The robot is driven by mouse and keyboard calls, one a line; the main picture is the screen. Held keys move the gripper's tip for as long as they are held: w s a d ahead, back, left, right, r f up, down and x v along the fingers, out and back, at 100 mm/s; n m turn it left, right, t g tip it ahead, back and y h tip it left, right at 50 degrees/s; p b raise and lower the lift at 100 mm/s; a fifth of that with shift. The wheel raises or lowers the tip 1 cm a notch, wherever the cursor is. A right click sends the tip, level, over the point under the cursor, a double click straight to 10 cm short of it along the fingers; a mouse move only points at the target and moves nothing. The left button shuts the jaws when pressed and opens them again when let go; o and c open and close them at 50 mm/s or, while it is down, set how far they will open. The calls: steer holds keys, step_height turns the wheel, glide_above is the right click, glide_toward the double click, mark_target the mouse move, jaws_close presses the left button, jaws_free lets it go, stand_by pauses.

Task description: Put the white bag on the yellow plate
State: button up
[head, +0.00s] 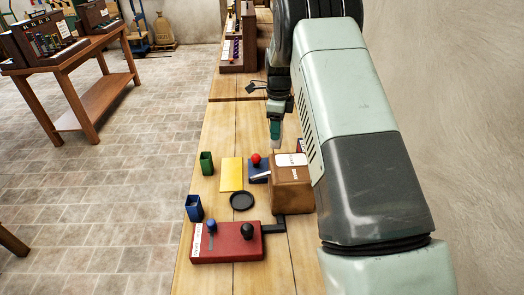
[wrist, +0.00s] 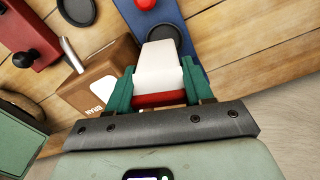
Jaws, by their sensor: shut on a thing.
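The white bag (wrist: 158,68) is between the green fingers of my gripper (wrist: 158,88) in the wrist view, with a red band across its near end. In the head view, my gripper (head: 275,128) hangs above the table, and only a small pale tip of the bag (head: 275,142) shows below the fingers. The yellow plate (head: 231,174) lies flat on the table, left of and nearer than my gripper. It looks bare and is outside the wrist view.
A brown box (head: 292,198) and a blue board (head: 257,178) with a red ball (head: 256,159) stand right of the plate. Nearby are a green cup (head: 206,163), blue cup (head: 194,210), black dish (head: 242,201) and red control box (head: 227,246). Bare wood lies beyond the plate.

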steer(key=s+a+f+n, duration=0.1)
steer(key=s+a+n, duration=0.1)
steer(key=a, duration=0.5)
steer(key=s+a+f+n, duration=0.1)
steer(key=s+a, duration=0.1)
steer(key=a, duration=0.5)
steer(key=shift+a+f, duration=0.3)
steer(key=shift+f, duration=1.4)
steer(key=shift+a+f, duration=0.25)
steer(key=shift+f, duration=1.4)
steer(key=shift+a+f, duration=0.3)
steer(key=shift+f, duration=1.4)
steer(key=shift+f, duration=0.15)
steer(key=o, duration=1.2)
step_height(320, 180, up, 12)
steer(key=shift+r, duration=0.25)
